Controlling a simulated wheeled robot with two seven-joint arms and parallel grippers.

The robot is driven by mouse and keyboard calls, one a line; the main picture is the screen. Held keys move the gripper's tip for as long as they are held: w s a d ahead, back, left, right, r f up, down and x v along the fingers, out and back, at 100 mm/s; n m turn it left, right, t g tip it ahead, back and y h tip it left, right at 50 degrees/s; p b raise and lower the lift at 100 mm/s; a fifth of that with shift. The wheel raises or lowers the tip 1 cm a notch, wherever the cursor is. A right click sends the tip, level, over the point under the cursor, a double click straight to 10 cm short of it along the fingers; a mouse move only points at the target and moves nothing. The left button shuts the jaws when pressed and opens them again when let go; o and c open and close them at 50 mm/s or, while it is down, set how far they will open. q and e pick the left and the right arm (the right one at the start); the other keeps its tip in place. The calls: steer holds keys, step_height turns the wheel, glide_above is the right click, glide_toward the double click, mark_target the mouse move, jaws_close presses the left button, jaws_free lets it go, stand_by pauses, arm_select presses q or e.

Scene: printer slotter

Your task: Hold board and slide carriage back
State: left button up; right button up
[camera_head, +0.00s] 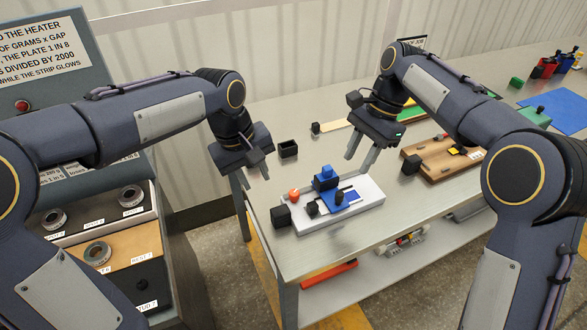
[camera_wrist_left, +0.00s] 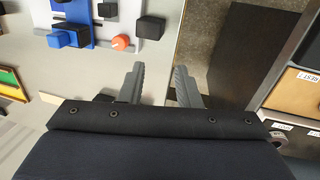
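A pale grey board (camera_head: 355,208) lies on the metal bench, with a black block (camera_head: 281,216) at its left end. A blue carriage (camera_head: 326,179) and a blue plate (camera_head: 348,197) sit on it, with small black parts and an orange knob (camera_head: 294,195). The left wrist view shows the orange knob (camera_wrist_left: 120,43) and black block (camera_wrist_left: 150,27) at upper left. My left gripper (camera_head: 254,192) is open and empty, left of the board near the bench edge; its fingers (camera_wrist_left: 159,78) are apart. My right gripper (camera_head: 358,164) is open and empty, above and behind the board's right side.
A wooden board (camera_head: 440,168) with a black block lies to the right. A small black open box (camera_head: 288,149) stands behind the board. A cabinet with labelled trays (camera_head: 130,245) stands at left, across a floor gap. A lower shelf holds a red bar (camera_head: 328,274).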

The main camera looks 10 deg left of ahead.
mark_target(293, 191)
arm_select(q)
steer(key=w+d+f, duration=0.1)
steer(key=w+d, duration=0.1)
steer(key=w+d+f+n+y, duration=0.1)
steer(key=w+d+f, duration=0.1)
steer(key=w+d+f+n+g+y, duration=0.1)
steer(key=w+d, duration=0.1)
steer(key=shift+w+d+f, duration=0.25)
steer(key=shift+w+d, duration=0.15)
steer(key=shift+w+d+f, duration=0.1)
steer(key=shift+d+f, duration=0.05)
steer(key=shift+f, duration=0.1)
step_height(293, 191, down, 7)
steer(key=shift+f, duration=0.2)
